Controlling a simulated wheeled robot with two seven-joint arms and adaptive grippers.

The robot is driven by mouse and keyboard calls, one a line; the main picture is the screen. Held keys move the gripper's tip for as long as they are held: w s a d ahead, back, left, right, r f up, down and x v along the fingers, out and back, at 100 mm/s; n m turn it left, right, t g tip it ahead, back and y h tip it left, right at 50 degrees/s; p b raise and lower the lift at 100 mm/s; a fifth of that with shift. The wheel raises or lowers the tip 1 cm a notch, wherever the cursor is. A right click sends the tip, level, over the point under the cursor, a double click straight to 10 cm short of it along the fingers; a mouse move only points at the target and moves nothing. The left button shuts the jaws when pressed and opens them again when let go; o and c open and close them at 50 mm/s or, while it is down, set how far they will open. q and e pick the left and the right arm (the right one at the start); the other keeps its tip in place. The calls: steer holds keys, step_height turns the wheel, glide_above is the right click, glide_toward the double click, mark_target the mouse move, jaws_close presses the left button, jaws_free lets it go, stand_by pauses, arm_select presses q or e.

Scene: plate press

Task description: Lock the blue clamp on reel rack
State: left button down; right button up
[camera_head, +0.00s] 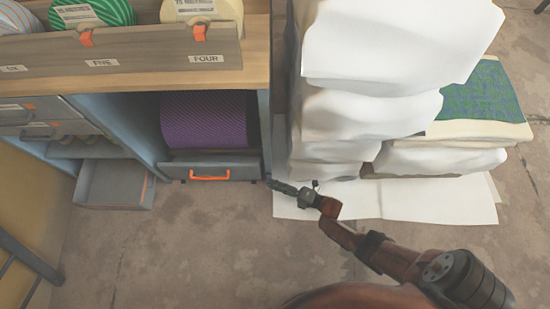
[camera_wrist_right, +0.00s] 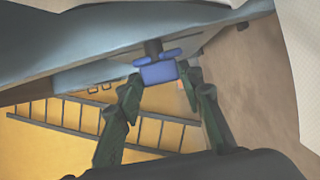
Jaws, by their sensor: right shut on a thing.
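The reel rack (camera_head: 264,122) is a grey-blue cabinet with a wooden top, at the upper left of the head view. The blue clamp (camera_wrist_right: 157,72) is a small blue block on a dark stem below the rack's grey-blue panel (camera_wrist_right: 100,50) in the right wrist view. My right gripper (camera_head: 276,185) is at the lower right corner of the rack in the head view. In the right wrist view its green fingers (camera_wrist_right: 162,84) are shut on the blue clamp, one on each side. I cannot make out the clamp in the head view. My left gripper is not in view.
Stacked white sheets or bags (camera_head: 350,105) stand close to the right of the rack, with a white sheet (camera_head: 440,205) on the floor. A purple reel (camera_head: 205,120) sits in the rack above a drawer with an orange handle (camera_head: 210,178). An open grey drawer (camera_head: 112,185) juts out at left.

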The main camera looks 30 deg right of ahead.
steer(key=shift+a+f, duration=0.1)
stand_by(0.7)
steer(key=o, duration=1.2)
steer(key=shift+y, duration=0.3)
steer(key=shift+c, duration=0.2)
steer(key=v, duration=1.2)
